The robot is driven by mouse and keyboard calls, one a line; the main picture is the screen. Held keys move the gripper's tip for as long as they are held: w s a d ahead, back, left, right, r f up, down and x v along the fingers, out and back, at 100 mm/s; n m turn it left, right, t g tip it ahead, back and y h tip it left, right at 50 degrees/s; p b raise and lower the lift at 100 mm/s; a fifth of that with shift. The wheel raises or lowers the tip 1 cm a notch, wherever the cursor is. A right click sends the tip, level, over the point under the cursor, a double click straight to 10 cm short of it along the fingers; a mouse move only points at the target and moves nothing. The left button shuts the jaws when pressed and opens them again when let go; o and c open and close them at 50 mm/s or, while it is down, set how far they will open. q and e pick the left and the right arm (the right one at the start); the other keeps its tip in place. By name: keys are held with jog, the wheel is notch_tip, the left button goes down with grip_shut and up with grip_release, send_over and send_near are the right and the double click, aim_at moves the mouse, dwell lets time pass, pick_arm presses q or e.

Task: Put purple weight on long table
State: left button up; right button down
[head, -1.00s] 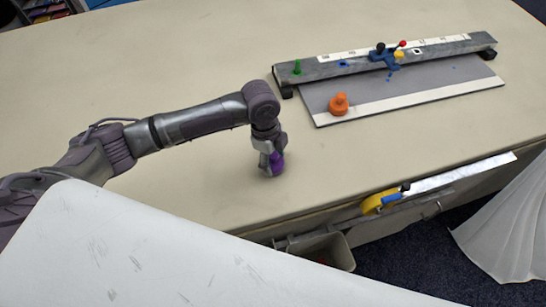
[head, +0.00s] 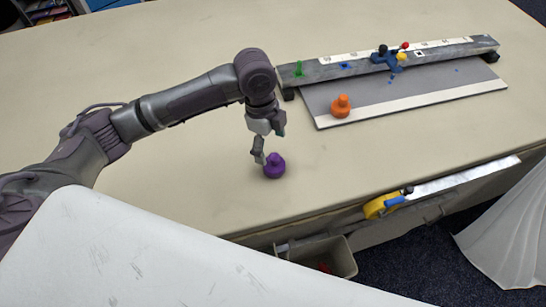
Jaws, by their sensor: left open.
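The purple weight (head: 274,167) stands upright on the bare top of the long table (head: 190,190), near its front edge. My left gripper (head: 268,146) is open, just above and slightly left of the weight. One finger hangs down close to the weight's left side; I cannot tell whether it touches. Nothing shows between the fingers. My right gripper is not in view.
An orange weight (head: 340,106) sits on a grey board (head: 405,92) at the back right. Behind it is a metal rail (head: 430,54) with coloured knobs. The table's left part is clear.

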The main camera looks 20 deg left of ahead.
pick_arm(q)
jog(key=r, duration=0.5)
jog(key=shift+w+a+b, duration=0.1)
jog(key=shift+a+b, duration=0.2)
jog(key=shift+a, duration=0.1)
